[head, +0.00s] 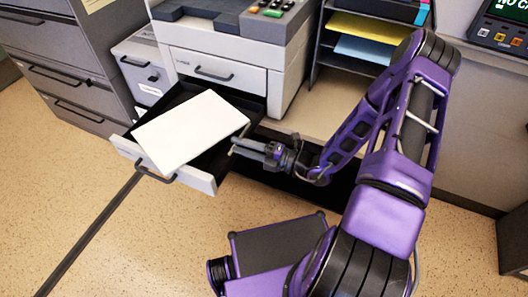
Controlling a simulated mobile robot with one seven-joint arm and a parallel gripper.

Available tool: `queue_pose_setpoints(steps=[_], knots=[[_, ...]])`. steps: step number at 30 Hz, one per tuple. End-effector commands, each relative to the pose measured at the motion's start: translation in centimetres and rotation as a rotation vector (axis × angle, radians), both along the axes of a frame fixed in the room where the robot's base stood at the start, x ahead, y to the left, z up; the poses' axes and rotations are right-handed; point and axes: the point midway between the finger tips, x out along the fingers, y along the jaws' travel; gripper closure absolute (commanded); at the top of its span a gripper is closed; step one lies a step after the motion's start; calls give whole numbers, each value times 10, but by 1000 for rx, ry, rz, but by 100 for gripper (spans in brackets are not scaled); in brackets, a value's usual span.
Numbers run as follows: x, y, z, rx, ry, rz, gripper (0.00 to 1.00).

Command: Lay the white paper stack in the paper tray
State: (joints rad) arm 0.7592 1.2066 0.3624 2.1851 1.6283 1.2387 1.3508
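The white paper stack (190,130) is over the pulled-out paper tray of the printer, turned slightly against the tray's sides. The tray has a dark inside and a light grey front panel (197,180) with a dark handle. The stack's near edge meets the top of the front panel, and its right corner reaches the tray's right side. I cannot tell whether it lies flat on the tray floor or rests on the rim. My gripper (233,146) is just right of the stack, its two fingers slightly apart, with nothing seen between them.
The grey printer (225,65) stands behind the tray. Grey filing cabinets (75,70) stand at the left. A dark shelf organizer (350,60) with yellow and blue paper is behind my arm. A dark bar crosses the floor at the lower left. Speckled floor (50,180) is open in front.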

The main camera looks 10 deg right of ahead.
Motion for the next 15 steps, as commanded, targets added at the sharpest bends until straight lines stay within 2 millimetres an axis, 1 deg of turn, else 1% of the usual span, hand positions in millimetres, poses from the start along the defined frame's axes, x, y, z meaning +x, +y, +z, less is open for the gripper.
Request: queue_pose_setpoints(steps=[1,6,10,15], knots=[[-7,-12,0,-1,2,-4,60],[-26,-39,0,-2,1,-3,60],[-36,-52,0,-1,1,-2,60],[-41,-58,0,0,1,0,60]])
